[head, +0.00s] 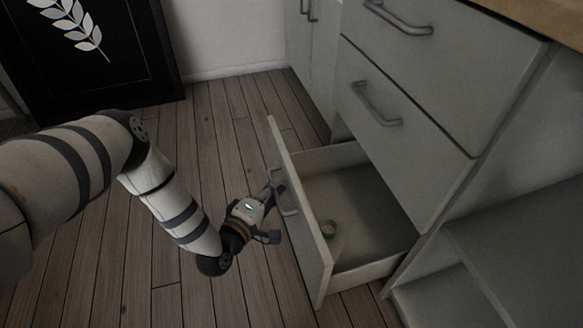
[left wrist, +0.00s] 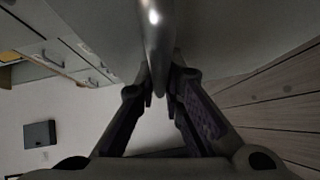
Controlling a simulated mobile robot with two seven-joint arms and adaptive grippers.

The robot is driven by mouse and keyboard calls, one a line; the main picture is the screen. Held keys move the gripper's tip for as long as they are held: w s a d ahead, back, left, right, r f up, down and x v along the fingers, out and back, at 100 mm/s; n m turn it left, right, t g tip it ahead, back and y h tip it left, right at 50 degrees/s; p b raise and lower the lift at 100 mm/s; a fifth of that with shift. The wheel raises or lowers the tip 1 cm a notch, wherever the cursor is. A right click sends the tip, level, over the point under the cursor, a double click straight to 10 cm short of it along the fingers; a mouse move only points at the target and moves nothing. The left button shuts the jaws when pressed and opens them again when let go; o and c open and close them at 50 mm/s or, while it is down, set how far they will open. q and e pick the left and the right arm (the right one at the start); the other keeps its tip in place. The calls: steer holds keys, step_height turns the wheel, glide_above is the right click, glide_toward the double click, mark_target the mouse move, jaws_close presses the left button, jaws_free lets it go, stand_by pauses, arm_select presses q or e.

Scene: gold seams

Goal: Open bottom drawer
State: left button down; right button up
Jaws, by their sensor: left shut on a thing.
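The bottom drawer (head: 300,215) stands pulled well out of the cabinet, with its inside showing in the head view. In the left wrist view the metal handle (left wrist: 155,40) runs between the two fingers (left wrist: 161,90). My right gripper is in neither view.
Two closed drawers, a middle one (head: 400,135) and an upper one (head: 430,70), sit above the open drawer. An open shelf (head: 450,295) is at the lower right. A framed leaf picture (head: 90,60) leans at the back left. The wooden floor (head: 130,270) in front is clear.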

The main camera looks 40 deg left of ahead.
arm_select(q)
steer(key=shift+s+a, duration=0.5)
steer(key=shift+s, duration=0.1)
steer(key=c, duration=1.7)
jaws_free()
steer(key=s, duration=0.4)
steer(key=s+d+r, duration=0.1)
steer(key=s, duration=0.6)
steer(key=shift+s+d+r, duration=0.3)
steer(key=shift+s+r, duration=0.05)
steer(key=shift+s, duration=0.05)
